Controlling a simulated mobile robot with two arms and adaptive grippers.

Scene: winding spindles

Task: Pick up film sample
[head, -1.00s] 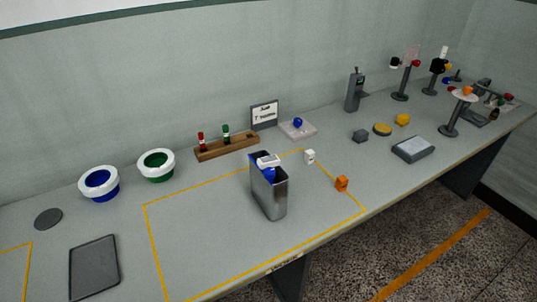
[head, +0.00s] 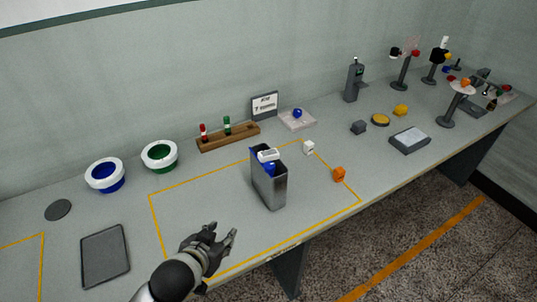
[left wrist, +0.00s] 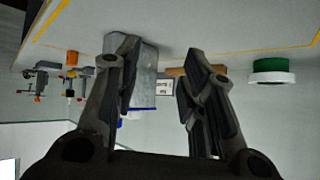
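A grey metal open-topped container (head: 268,190) stands upright inside the yellow outline on the bench. A blue piece with a white top (head: 267,158) stands up out of it. I cannot tell whether this piece is the film sample; nothing else is clearly a film sample. My left gripper (head: 221,233) is open and empty above the front of the outlined area, left of and nearer than the container. In the left wrist view the open left gripper (left wrist: 160,55) shows both fingers spread, with the container (left wrist: 146,85) beyond, partly hidden by one finger. My right gripper is not in view.
Blue (head: 106,175) and green (head: 159,156) ringed spools stand at the back left. A dark flat tray (head: 105,256) lies at the left. A white block (head: 308,147) and orange block (head: 339,174) sit right of the container. Stands and instruments fill the far right.

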